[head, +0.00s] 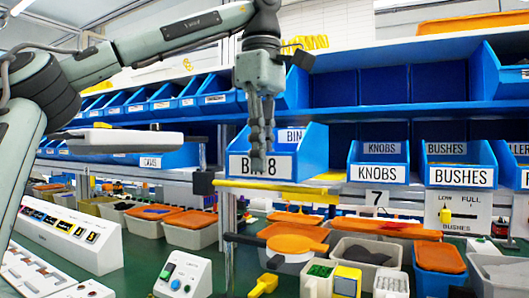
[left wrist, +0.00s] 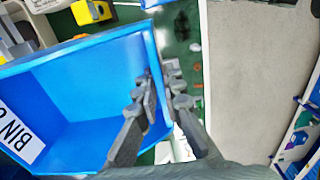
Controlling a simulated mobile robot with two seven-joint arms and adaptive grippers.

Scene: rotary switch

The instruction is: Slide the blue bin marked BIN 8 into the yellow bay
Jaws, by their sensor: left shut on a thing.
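The blue bin marked BIN 8 (head: 290,160) is in the head view at the middle of the shelf row. A yellow strip (head: 283,188) runs along the shelf edge just under its front. How far the bin is in the bay is hard to tell. My left gripper (head: 262,160) points down over the bin's front label and covers part of it. In the left wrist view my left gripper (left wrist: 162,95) is shut on the rim of the blue bin (left wrist: 85,85), which looks empty. My right gripper is not in view.
Blue KNOBS (head: 378,165) and BUSHES (head: 460,165) bins stand to the right on the same shelf. An orange paddle-shaped thing (head: 295,243) and several grey bins with orange lids lie below. A white control box (head: 182,275) stands on the green bench.

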